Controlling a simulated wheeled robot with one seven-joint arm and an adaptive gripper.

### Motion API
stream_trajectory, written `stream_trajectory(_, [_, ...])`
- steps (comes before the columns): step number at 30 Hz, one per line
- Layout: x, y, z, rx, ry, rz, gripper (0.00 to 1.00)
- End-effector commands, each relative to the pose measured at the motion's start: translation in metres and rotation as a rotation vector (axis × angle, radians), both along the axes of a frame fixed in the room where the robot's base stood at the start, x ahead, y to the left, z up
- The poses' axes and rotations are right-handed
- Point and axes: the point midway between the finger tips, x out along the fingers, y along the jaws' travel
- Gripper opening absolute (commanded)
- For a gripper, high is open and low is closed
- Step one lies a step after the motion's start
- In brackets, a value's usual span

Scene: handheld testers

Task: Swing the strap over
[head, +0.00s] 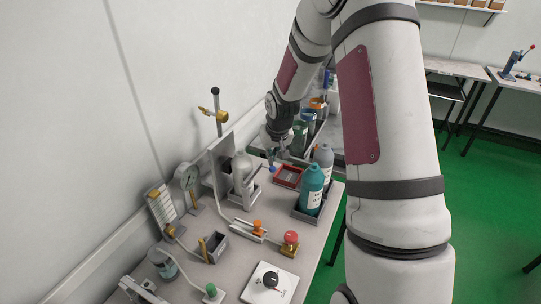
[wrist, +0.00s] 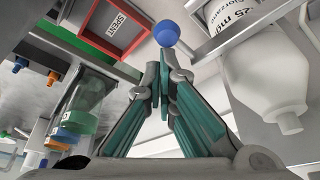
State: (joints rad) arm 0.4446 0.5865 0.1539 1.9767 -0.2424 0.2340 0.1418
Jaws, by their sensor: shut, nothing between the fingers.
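No part is clearly recognisable as the strap. A blue ball knob (wrist: 166,33) shows just beyond my fingertips in the wrist view, and as a small blue spot (head: 271,169) in the head view. A grey bar (wrist: 240,30) runs across in front of a white bottle (wrist: 272,85) with a printed label. The white bottle (head: 242,172) stands in a holder on the bench in the head view. My gripper (wrist: 163,78) is shut and empty, with the knob apart from its tips; it also shows in the head view (head: 281,150).
A red-rimmed tray (head: 288,177) marked SPENT in the wrist view lies beside my gripper. A teal bottle (head: 312,188) and a grey bottle (head: 324,160) stand to the right.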

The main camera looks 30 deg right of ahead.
Motion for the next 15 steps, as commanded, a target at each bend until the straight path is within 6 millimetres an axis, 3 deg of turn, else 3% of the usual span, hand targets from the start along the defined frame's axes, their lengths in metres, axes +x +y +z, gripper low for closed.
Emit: stream_trajectory(15, [-0.011,-0.003,0.000,-0.001,-0.001,-0.094,0.00])
